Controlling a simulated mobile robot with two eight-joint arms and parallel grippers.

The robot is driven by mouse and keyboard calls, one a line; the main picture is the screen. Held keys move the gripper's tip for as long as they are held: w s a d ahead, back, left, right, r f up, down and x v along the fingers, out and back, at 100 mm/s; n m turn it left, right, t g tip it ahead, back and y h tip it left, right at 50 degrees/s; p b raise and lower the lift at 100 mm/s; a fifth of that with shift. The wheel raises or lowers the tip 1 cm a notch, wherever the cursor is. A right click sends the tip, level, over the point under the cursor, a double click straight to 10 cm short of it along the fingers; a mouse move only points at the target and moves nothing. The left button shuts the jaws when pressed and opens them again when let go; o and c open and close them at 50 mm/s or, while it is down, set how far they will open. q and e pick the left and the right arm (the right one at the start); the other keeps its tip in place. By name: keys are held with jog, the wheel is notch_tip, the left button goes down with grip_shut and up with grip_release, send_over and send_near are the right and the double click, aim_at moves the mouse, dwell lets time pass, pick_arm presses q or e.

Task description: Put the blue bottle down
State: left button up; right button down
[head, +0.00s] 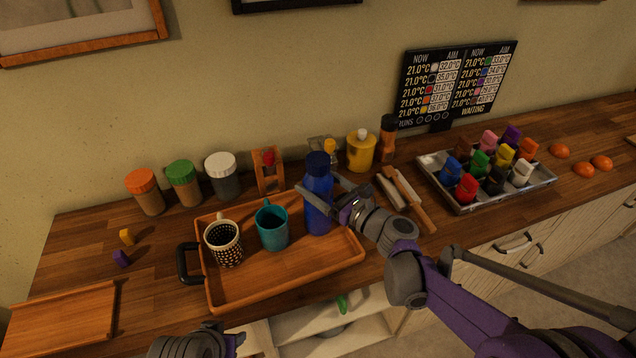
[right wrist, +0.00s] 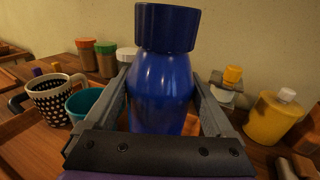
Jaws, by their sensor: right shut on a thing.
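The blue bottle (head: 318,196) is upright at the right end of the wooden tray (head: 290,285). My right gripper (head: 332,198) is shut on its body from the right. The bottle's dark blue cap also shows close up in the right wrist view (right wrist: 167,28), with a finger on each side of the body. The bottle's base appears at the tray floor, but I cannot tell whether it touches.
A teal mug (head: 272,228) stands left of the bottle, and a dotted mug (head: 224,243) is further left on the tray. A yellow container (head: 361,151) and an orange-brown bottle (head: 388,140) stand behind. A metal tray (head: 457,202) of coloured blocks is at the right.

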jog(key=shift+f, duration=0.1)
grip_release()
